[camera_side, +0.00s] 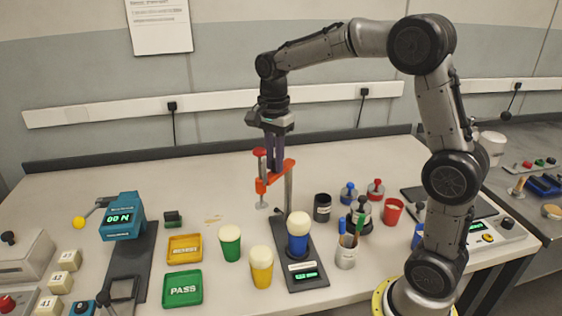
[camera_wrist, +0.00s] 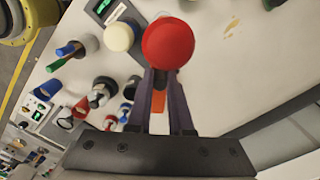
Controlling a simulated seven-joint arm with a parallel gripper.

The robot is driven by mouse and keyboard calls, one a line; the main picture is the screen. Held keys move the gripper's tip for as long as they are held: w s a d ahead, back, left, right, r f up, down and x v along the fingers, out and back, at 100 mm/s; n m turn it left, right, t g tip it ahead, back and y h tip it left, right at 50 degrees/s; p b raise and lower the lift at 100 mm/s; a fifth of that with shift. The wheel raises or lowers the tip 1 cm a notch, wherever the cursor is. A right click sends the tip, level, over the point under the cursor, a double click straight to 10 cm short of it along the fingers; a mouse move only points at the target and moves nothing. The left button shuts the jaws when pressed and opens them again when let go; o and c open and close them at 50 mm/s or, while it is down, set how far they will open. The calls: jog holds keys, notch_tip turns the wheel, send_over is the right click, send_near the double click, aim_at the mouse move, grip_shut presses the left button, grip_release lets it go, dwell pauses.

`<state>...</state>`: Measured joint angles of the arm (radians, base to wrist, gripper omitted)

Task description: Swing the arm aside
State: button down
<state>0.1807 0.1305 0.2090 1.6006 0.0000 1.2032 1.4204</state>
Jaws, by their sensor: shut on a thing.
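The orange arm (camera_side: 275,178) sits near the top of a grey post (camera_side: 288,190) on a dark stand (camera_side: 307,268) with a green readout. A red knob (camera_side: 259,152) tops its free end, and a silver foot (camera_side: 262,206) hangs below. My gripper (camera_side: 274,162) points down and is shut on the orange arm. In the wrist view the orange arm (camera_wrist: 158,101) shows between the fingers, and the red knob (camera_wrist: 168,43) covers their tips. A blue cup (camera_side: 298,244) with a white top stands on the stand; the foot hangs to the left of this cup in the side view.
Green (camera_side: 230,246) and yellow (camera_side: 261,270) white-topped cups stand left of the stand. Yellow (camera_side: 185,248) and green PASS (camera_side: 183,289) trays lie farther left. A pen holder (camera_side: 346,254), a black cup (camera_side: 322,208) and a red cup (camera_side: 392,212) stand right. The table behind is clear.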

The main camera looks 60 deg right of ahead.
jog(key=shift+w+d+r+m, duration=0.1)
jog(key=shift+w+d+m, duration=0.2)
jog(key=shift+w+m, duration=0.8)
jog(key=shift+w+d+m, duration=0.3)
jog(key=shift+m, duration=1.45)
jog(key=shift+w+d+r+m, duration=0.1)
jog(key=shift+w+d+m, duration=0.2)
jog(key=shift+w+m, duration=0.8)
jog(key=shift+s+m, duration=0.35)
jog(key=shift+m, duration=0.1)
jog(key=c, duration=0.8)
grip_release()
jog(key=shift+f, duration=0.15)
notch_tip(320, 180, up, 14)
jog(key=shift+s+f, duration=0.1)
